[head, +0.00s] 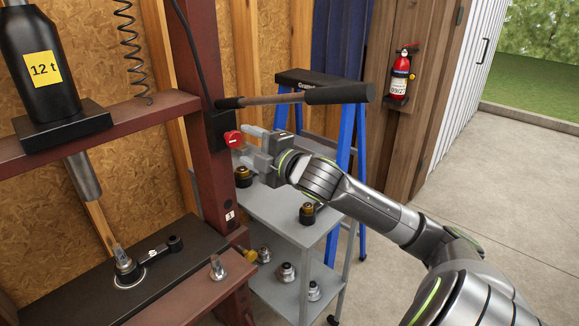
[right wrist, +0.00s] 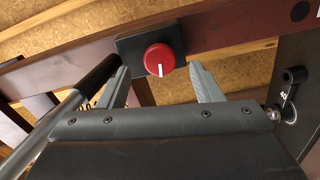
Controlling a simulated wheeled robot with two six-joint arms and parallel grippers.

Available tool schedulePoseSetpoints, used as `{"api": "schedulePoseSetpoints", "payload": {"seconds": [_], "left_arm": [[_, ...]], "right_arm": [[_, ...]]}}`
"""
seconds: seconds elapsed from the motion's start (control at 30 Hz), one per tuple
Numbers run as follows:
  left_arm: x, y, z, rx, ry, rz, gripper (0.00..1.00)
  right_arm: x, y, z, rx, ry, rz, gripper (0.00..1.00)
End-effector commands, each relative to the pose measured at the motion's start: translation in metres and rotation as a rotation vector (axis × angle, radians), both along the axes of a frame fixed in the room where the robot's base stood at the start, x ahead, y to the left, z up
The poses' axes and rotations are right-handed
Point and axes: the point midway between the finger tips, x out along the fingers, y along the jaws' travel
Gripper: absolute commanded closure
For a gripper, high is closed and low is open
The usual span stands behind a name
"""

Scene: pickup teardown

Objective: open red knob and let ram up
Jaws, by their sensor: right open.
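The red knob (head: 233,139) sits on a black block on the dark red press upright. It also shows in the right wrist view (right wrist: 160,60), with a white mark pointing down. My right gripper (head: 246,143) is open just right of the knob. In the right wrist view its two fingers (right wrist: 162,84) stand either side of the knob's line, and I see no contact. The black 12 t jack (head: 40,70) rests on the upper beam. The grey ram (head: 83,177) sticks out below the beam, above the black plate. My left gripper is not in view.
A pump handle (head: 340,94) with a black grip juts out just above my right gripper. A grey cart (head: 290,225) with several small parts stands below it. A blue stepladder (head: 347,135) and a fire extinguisher (head: 400,76) are behind. The floor at right is clear.

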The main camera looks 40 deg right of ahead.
Motion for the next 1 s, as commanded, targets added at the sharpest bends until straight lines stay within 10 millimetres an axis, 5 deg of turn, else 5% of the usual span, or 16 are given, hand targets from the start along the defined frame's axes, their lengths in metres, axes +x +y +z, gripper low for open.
{"api": "schedulePoseSetpoints", "payload": {"seconds": [0.4, 1.0], "left_arm": [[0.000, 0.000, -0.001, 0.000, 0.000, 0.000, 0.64], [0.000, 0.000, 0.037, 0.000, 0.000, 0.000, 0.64]], "right_arm": [[-0.050, -0.002, 0.000, -0.007, 0.003, 0.007, 0.41], [-0.103, -0.007, 0.002, -0.002, 0.007, 0.002, 0.41]]}}
